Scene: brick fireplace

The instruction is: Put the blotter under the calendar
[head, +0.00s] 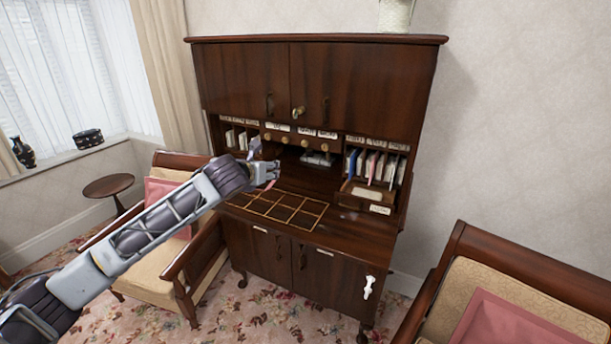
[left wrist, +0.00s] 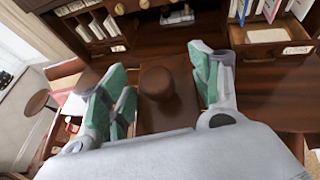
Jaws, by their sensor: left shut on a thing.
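In the left wrist view, a brown wooden block with a round knob, the blotter (left wrist: 158,85), sits between the green-padded fingers of my left gripper (left wrist: 162,88). The gripper is shut on it. In the head view, my left gripper (head: 270,173) is over the desk's writing surface, behind the gold-lined grid (head: 281,207), and largely hides the blotter. A small pink edge shows below the fingers. I cannot make out the calendar for certain. A small grey object (head: 318,158) lies at the back of the desk under the pigeonholes. My right gripper is not in view.
The dark wooden desk (head: 330,275) has cupboards above and pigeonholes with papers and books (head: 374,165). A small drawer box (head: 368,196) stands at the right of the writing surface. Armchairs stand at left (head: 150,270) and right (head: 520,300). The grid's cells look bare.

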